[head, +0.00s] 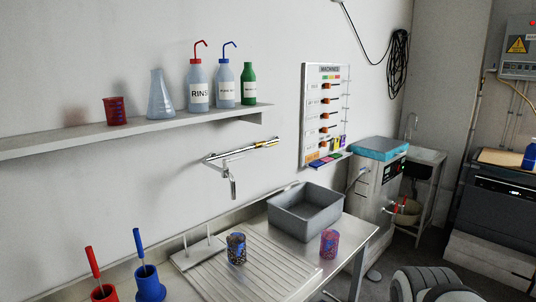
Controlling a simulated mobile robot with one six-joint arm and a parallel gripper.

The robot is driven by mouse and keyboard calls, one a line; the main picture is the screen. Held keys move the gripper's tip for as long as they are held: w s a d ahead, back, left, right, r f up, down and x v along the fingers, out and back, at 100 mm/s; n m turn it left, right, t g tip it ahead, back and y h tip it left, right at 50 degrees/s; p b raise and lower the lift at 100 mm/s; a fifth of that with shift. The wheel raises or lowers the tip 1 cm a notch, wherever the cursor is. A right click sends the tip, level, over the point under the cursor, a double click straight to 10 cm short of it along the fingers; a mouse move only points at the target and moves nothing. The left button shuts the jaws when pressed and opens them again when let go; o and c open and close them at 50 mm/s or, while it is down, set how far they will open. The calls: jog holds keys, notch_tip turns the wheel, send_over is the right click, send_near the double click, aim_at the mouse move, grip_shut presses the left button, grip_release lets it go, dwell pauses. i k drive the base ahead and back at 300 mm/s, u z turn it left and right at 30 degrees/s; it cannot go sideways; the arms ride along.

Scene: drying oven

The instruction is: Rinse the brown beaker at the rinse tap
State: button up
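Two small patterned beakers stand upright by the sink. One is dark with blue marks (236,249) and stands on the ribbed drainboard. The other is reddish-brown with purple marks (329,244) and stands on the metal counter in front of the grey basin. The reddish one looks closest to brown, but I cannot be sure which is the brown beaker. A wall tap (232,172) with a downward spout is mounted above the drainboard, left of the grey basin (318,222). I cannot see water running.
A wall shelf (180,127) holds a red beaker (115,111), a flask (160,95) and several bottles. Red (104,293) and blue (149,284) brush holders stand at the lower left. Two upright pegs (209,237) rise by the ribbed drainboard (250,275). A blue-topped machine (378,150) stands beyond the counter.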

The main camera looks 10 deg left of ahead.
aim_at(234, 159)
jog(key=i, duration=0.9)
jog(key=u, duration=0.05)
